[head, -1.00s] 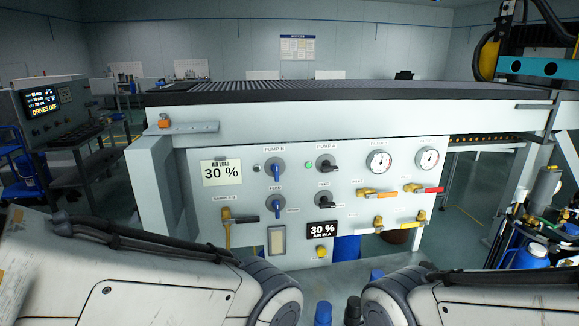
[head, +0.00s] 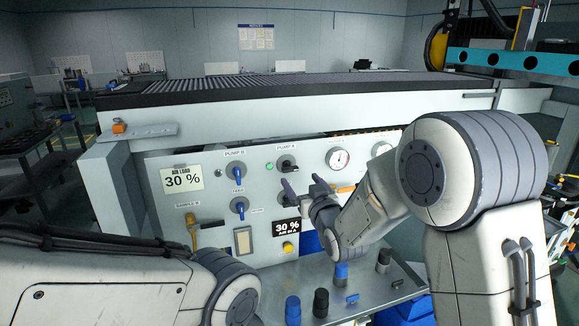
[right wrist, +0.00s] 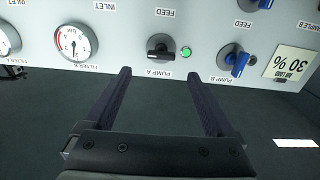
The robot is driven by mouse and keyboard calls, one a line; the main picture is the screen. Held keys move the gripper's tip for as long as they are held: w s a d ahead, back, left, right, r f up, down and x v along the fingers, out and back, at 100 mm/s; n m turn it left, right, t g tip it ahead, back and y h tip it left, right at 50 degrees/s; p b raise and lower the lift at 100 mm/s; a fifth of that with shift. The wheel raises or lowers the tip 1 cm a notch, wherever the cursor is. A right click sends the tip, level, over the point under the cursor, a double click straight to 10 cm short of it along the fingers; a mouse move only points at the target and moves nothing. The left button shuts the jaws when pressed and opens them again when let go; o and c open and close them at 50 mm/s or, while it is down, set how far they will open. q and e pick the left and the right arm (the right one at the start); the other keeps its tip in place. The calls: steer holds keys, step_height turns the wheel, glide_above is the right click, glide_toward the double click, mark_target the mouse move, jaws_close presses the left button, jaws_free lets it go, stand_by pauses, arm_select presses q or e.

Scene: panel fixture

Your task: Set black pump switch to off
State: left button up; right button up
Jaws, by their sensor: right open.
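The black pump switch (head: 286,164), labelled PUMP A, is a rotary knob on the white panel. In the right wrist view, which is upside down, its black handle (right wrist: 160,52) lies roughly sideways, with a lit green lamp (right wrist: 186,51) beside it. My right gripper (head: 303,184) is open and empty in front of the panel, just below the switch in the head view. In the right wrist view its two fingers (right wrist: 159,73) point at the panel, one either side of the switch, apparently not touching it. My left gripper is out of view.
The blue PUMP B switch (head: 235,171) is left of the black one, with a blue feed knob (head: 239,206) below it. A pressure gauge (head: 338,159) is to the right. A grey shelf (head: 385,290) with several knobs lies below the panel.

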mark_target(291, 169)
steer(key=p+x, duration=0.3)
steer(key=x, duration=0.6)
steer(key=shift+a, duration=0.1)
